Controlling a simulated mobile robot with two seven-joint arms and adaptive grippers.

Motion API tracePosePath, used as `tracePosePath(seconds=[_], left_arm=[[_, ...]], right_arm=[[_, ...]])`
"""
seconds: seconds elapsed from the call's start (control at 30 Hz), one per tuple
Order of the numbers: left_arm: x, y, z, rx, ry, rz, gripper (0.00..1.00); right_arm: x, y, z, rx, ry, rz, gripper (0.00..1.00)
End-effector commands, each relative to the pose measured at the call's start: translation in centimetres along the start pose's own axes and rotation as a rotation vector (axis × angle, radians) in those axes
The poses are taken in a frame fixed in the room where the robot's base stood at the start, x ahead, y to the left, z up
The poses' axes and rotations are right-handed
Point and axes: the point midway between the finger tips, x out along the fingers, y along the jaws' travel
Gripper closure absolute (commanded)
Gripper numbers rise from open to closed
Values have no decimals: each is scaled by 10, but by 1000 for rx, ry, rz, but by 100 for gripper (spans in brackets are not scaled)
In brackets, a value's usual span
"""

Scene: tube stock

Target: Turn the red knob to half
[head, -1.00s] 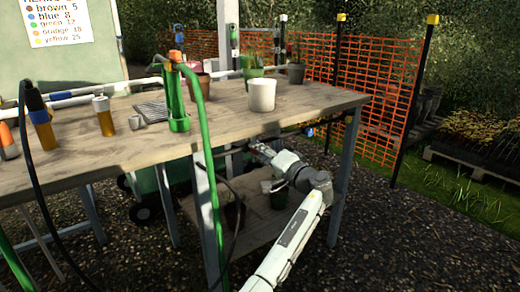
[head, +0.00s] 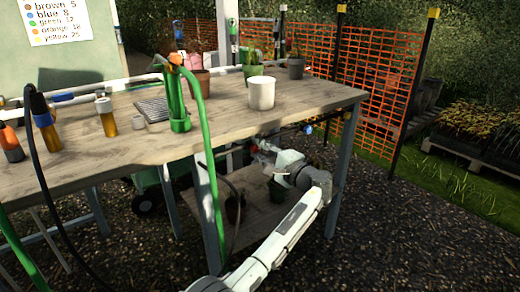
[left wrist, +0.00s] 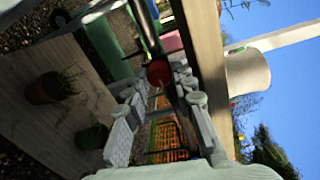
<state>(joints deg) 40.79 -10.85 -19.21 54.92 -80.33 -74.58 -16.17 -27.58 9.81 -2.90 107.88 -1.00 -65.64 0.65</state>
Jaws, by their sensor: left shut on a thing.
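The red knob (left wrist: 159,73) shows in the left wrist view between the two fingers of my left gripper (left wrist: 158,82). In the head view, my left gripper (head: 264,150) is under the front edge of the table, with a small red patch of the knob (head: 254,149) at its tips. The gripper is shut on the knob. Its fingers and the distance hide the knob's marks, so I cannot tell its setting. My right gripper is in neither view.
The wooden table (head: 225,120) is just above my gripper and carries a white pot (head: 261,93). A blue knob (head: 308,129) sits to the right under the edge. A green hose (head: 207,160) hangs left of the gripper. Potted plants (head: 277,190) stand on the lower shelf.

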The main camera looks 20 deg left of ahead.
Motion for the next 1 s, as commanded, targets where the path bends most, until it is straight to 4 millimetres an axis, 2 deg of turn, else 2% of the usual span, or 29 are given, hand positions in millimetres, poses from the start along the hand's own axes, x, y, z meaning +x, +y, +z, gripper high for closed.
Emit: tracePosePath(seconds=[0.43,0.47,0.6,0.63,0.9,1.0], left_arm=[[-1,0,-1,10,3,1,100],[-1,0,-1,10,3,1,74],[-1,0,-1,10,2,1,56],[-1,0,-1,10,2,1,54],[-1,0,0,9,1,0,54],[-7,0,-1,8,2,0,54]], right_arm=[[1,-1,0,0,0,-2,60],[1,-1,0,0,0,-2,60],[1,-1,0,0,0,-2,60],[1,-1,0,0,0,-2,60],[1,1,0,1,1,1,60],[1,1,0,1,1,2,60]])
